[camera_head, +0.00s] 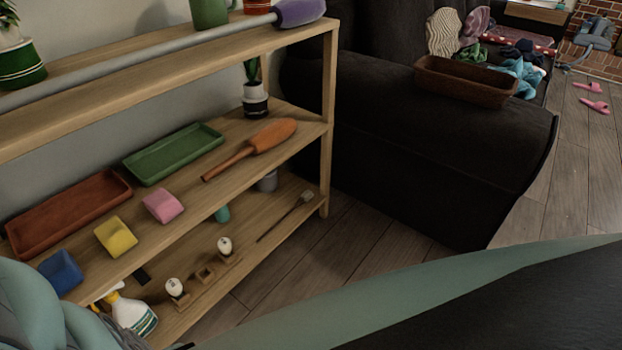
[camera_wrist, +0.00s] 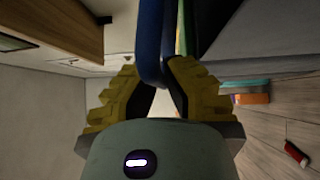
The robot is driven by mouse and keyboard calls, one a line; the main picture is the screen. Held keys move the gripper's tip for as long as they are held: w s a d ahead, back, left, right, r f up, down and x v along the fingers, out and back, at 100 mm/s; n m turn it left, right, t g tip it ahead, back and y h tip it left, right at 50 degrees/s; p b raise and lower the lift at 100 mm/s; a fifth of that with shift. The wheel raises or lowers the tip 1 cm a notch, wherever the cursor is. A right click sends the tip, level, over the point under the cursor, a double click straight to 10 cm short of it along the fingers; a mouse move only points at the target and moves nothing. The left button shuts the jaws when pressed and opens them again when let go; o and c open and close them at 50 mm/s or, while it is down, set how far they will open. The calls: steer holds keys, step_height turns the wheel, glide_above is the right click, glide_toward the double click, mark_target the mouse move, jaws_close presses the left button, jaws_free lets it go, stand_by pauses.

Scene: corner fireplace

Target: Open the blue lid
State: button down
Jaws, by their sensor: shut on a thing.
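In the wrist view, my gripper (camera_wrist: 160,80) has its two yellow fingers closed around the lower end of a blue curved piece (camera_wrist: 150,40). This piece looks like part of the blue lid, and it runs up out of the top of the picture. Most of it is out of view, so I cannot tell whether the lid is open or closed. A thin green strip (camera_wrist: 185,28) stands just right of the blue piece. My gripper and the held blue piece cannot be made out in the head view.
In the head view, a wooden shelf (camera_head: 325,75) holds trays, coloured blocks, an orange paddle (camera_head: 265,142) and a spray bottle (camera_head: 130,313). A dark sofa (camera_head: 400,150) bears a brown basket (camera_head: 465,82). In the wrist view, a red item (camera_wrist: 297,154) lies on the wooden floor.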

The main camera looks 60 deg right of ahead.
steer(key=w+r+m+g+h+p, duration=0.15)
steer(key=w+r+p, duration=0.45)
steer(key=r+p, duration=0.65)
steer(key=w+r+m+g+h+p, duration=0.1)
steer(key=w+r+m+g+p, duration=0.15)
steer(key=w+r+p, duration=0.65)
steer(key=w+d+r+p, duration=0.2)
steer(key=w+r+p, duration=0.2)
steer(key=w+r, duration=0.5)
steer(key=shift+w+r, duration=0.35)
stand_by(0.7)
stand_by(0.4)
